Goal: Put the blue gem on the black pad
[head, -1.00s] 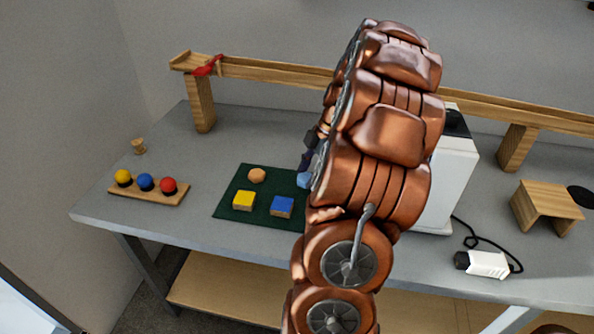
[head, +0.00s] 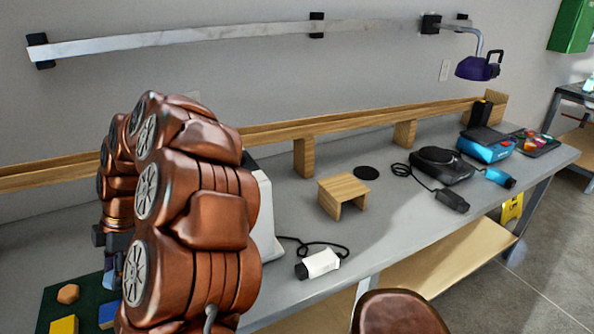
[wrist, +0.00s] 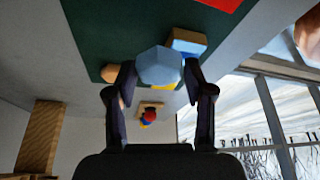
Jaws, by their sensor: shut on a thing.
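The light blue faceted gem (wrist: 159,66) is held between the two fingers of my gripper (wrist: 159,76) in the wrist view. The gem looks raised over the green mat (wrist: 100,30), though how high is hard to tell. In the head view my own copper arm hides most of the gripper at the lower left. The black pad (head: 366,172) is a flat round disc on the grey bench, well to the right of my gripper, and its top is empty.
A small wooden bridge-shaped stand (head: 343,194) is just left of the pad. A white device with a cable (head: 317,263) lies nearer the front edge. A black machine (head: 441,165) is right of the pad. A wooden rail (head: 350,127) runs behind. Blocks (head: 68,293) lie on the mat.

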